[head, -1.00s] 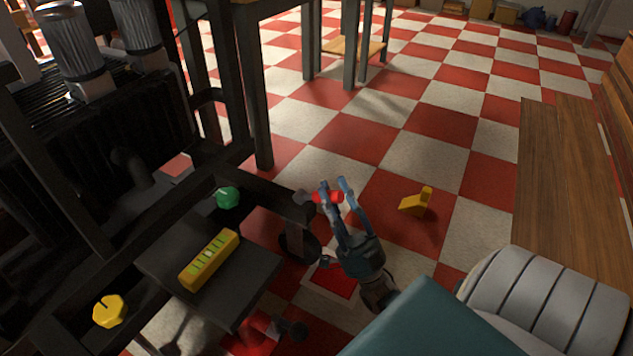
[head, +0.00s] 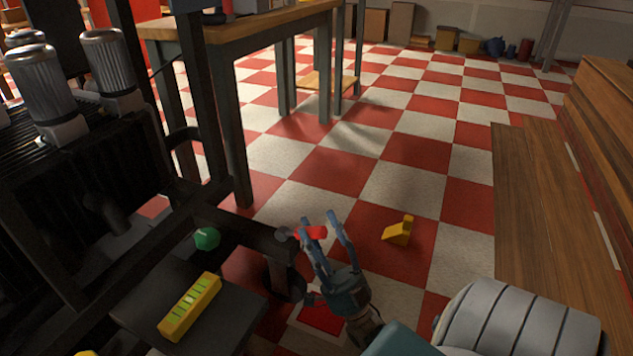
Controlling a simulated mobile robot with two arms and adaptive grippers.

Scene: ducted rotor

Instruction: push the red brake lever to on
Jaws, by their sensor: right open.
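The red brake lever (head: 315,232) juts out from the end of a dark frame bar, on a dark round pivot. My right gripper (head: 322,222) is open, its blue-grey fingers pointing up at the lever. One finger overlaps the lever in the picture, and the red end shows between the two fingers. I cannot tell whether they touch. The lever's on and off marks are not readable. My left gripper is out of view.
A yellow block-like object (head: 398,233) lies on the checkered floor to the right. A yellow bar with green marks (head: 190,306) and a green knob (head: 207,238) are on the dark machine frame at left. A wooden bench (head: 540,220) stands right. The floor ahead is mostly clear.

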